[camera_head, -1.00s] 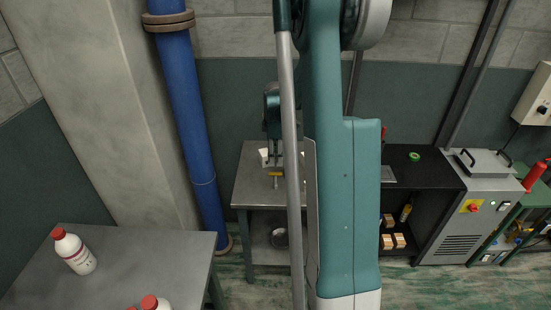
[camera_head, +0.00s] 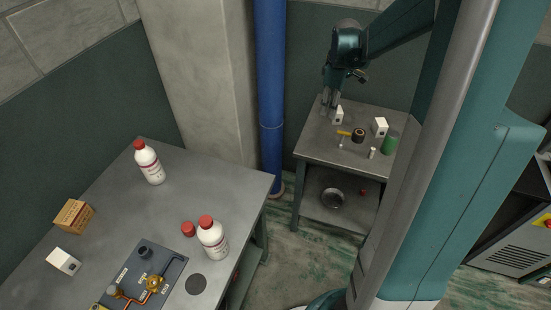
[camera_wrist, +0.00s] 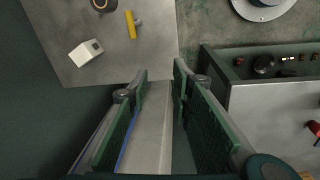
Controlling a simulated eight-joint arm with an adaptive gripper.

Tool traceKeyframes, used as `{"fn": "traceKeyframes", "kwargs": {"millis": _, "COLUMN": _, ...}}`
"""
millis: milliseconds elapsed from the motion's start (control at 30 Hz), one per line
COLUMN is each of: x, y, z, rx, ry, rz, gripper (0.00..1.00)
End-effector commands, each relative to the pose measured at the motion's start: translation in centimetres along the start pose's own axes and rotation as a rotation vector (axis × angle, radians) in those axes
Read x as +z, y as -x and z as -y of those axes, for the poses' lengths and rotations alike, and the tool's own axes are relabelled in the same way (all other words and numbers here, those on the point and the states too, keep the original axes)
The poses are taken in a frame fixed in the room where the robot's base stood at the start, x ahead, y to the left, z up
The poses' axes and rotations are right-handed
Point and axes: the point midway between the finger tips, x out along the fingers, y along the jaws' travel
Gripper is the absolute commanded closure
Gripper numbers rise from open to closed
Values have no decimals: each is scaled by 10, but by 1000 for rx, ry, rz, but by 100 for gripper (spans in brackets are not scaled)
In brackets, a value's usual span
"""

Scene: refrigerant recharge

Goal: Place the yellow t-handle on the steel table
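The yellow t-handle (camera_head: 343,133) is on top of the small steel table (camera_head: 315,145) at the back, with its grey stem showing. In the wrist view the t-handle (camera_wrist: 131,24) is near the top, beyond my fingertips and apart from them. My gripper (camera_head: 328,104) hangs at the back left of that table, left of a white box. In the wrist view my gripper (camera_wrist: 160,78) has its two green fingers spread, with nothing between them.
A white box (camera_head: 338,115), black roll (camera_head: 358,135), second white box (camera_head: 380,127) and green cylinder (camera_head: 390,144) share the small table. A larger grey table (camera_head: 185,205) at left holds bottles, boxes and a pipe-fitted plate. A blue pipe (camera_head: 271,95) stands between the tables.

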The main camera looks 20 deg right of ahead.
Motion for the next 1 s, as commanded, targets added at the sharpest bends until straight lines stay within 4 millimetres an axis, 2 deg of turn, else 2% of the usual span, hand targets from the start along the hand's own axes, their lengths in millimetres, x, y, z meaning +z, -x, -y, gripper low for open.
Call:
{"fn": "traceKeyframes", "kwargs": {"millis": 100, "x": -11, "y": 19, "z": 23, "rx": 23, "ry": -31, "rz": -16, "gripper": 77}}
{"fn": "traceKeyframes", "kwargs": {"millis": 400, "x": -32, "y": 60, "z": 78, "rx": 73, "ry": -117, "rz": -63, "gripper": 77}}
{"fn": "traceKeyframes", "kwargs": {"millis": 1000, "x": -51, "y": 118, "z": 192, "rx": 142, "ry": -292, "rz": -191, "gripper": 77}}
